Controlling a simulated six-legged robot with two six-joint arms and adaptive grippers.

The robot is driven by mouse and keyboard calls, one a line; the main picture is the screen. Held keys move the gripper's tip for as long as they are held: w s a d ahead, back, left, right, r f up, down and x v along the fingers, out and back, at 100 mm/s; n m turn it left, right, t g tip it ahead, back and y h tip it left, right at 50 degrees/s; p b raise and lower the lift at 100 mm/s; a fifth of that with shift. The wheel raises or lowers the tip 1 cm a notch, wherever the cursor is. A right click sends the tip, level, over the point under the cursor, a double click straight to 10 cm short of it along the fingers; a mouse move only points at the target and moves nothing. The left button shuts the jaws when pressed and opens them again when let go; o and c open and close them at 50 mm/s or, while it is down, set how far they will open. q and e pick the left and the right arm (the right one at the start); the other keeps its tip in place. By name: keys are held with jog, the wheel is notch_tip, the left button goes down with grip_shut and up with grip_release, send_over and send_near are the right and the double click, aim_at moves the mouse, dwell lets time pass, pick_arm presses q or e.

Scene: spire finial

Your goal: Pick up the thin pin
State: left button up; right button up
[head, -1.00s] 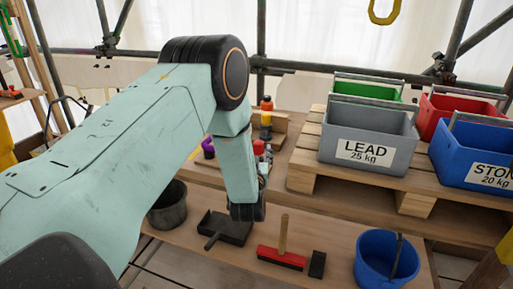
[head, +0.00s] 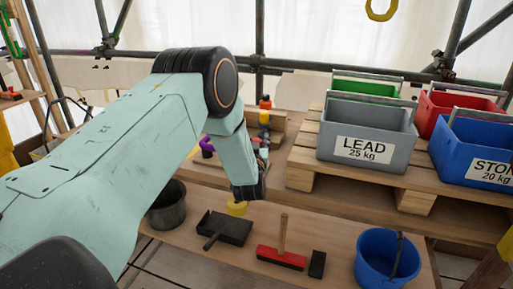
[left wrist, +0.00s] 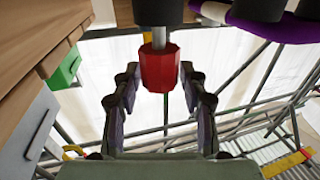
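In the left wrist view a red faceted head (left wrist: 160,70) on a thin grey metal shaft (left wrist: 158,38) shows between my fingers; it looks like the thin pin. The shaft's far end meets a dark round part at the top edge. My left gripper (left wrist: 159,76) is open, one finger on each side of the red head, with a visible gap on both sides. In the head view my left arm's wrist reaches down by the back of the bench, and the fingers and pin are mostly hidden there. My right gripper is not in view.
A purple item (head: 207,147) and an orange-topped bottle (head: 265,108) stand near the wrist. The grey LEAD crate (head: 366,135) is to the right on a pallet. A yellow round item (head: 237,207), a red brush (head: 281,257) and a blue bucket (head: 388,262) are in front.

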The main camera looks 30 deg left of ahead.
pick_arm(q)
jog(key=shift+s, duration=0.1)
jog(key=c, duration=0.3)
jog(key=shift+d, duration=0.1)
jog(key=c, duration=0.4)
grip_shut()
